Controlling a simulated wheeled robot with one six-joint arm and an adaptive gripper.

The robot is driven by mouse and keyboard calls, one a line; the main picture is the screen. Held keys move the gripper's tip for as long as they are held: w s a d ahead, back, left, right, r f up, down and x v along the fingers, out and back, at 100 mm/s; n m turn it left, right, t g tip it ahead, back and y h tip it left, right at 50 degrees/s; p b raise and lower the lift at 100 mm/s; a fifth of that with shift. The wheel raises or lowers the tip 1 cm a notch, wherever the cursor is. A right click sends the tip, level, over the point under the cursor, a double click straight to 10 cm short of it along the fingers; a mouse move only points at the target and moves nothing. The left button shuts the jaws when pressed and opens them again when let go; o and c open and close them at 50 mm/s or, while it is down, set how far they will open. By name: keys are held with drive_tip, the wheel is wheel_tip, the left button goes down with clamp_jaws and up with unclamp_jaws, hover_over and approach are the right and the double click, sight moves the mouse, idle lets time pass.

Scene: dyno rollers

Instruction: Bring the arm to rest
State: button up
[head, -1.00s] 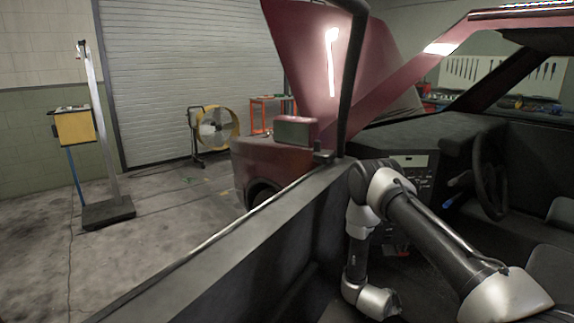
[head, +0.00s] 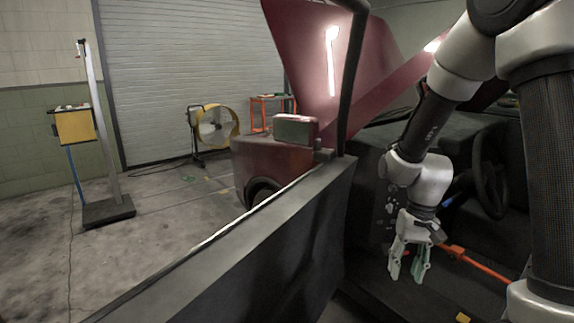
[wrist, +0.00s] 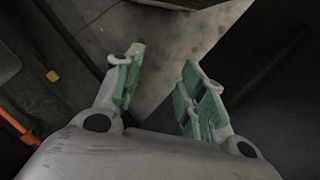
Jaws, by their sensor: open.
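My gripper (head: 408,270) hangs at the end of my arm, inside the red car's open door area, with its fingers pointing down. Its green-padded fingers are apart and nothing is between them. In the wrist view my gripper (wrist: 158,85) is also open and empty, with bare concrete floor (wrist: 165,55) and dark car parts beyond it. My arm is folded down from the upper right, in front of the dashboard and steering wheel (head: 490,172).
The open car door (head: 270,245) stands close to the left of my gripper. An orange bar (head: 475,263) lies just right of it, with a small yellow object (head: 462,317) below. A yellow fan (head: 217,128) and a stand (head: 103,150) are farther left on open floor.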

drive_tip(key=s+d+r+t, duration=0.3)
drive_tip(key=s+r, duration=0.4)
drive_tip(key=r, duration=0.4)
drive_tip(key=s+d+r+n+t+h, duration=0.1)
drive_tip(key=s+d+r+t, duration=0.2)
drive_tip(key=s+r, duration=0.4)
wheel_tip(320, 180, up, 4)
drive_tip(key=shift+d+n, duration=0.3)
drive_tip(key=shift+d, duration=0.4)
drive_tip(key=shift+c, duration=0.5)
